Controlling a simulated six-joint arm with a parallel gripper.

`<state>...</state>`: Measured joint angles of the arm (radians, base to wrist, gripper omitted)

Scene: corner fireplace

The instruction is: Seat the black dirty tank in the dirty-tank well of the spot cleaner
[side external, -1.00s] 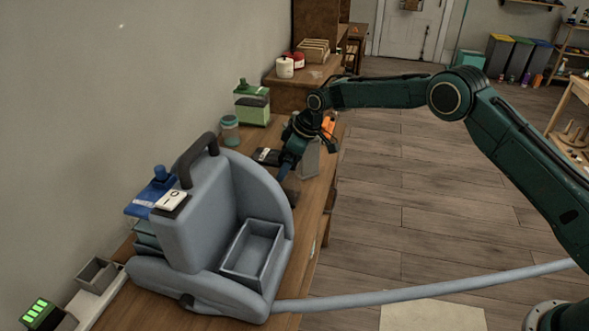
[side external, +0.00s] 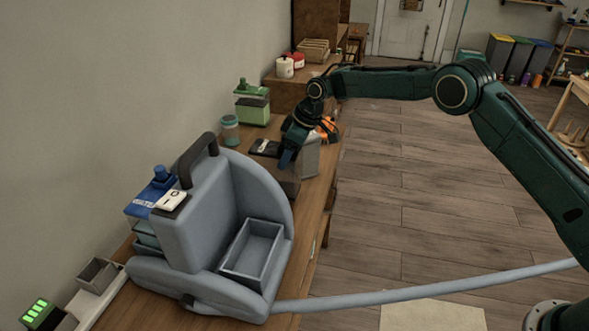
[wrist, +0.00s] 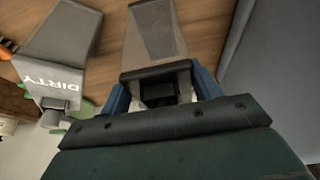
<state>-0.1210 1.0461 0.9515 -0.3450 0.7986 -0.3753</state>
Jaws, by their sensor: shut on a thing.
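My gripper (wrist: 163,92), with blue fingers, is shut on the black-ended tank (wrist: 155,35), whose smoky translucent body points away from the wrist. In the side view my gripper (side external: 287,158) is over the bench behind the spot cleaner (side external: 215,215), and the dark tank (side external: 289,188) shows below it, partly hidden. No label is visible on the held tank. The grey spot cleaner has a black handle and an open, empty rectangular well (side external: 228,271) at its front. My gripper and the tank are apart from that well.
A grey tank marked DIRTY (wrist: 62,65) stands beside the held tank; it also shows in the side view (side external: 309,163). A black box (side external: 265,147), a jar (side external: 230,130) and a green container (side external: 252,108) stand nearby. A grey hose (side external: 430,287) runs off right.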

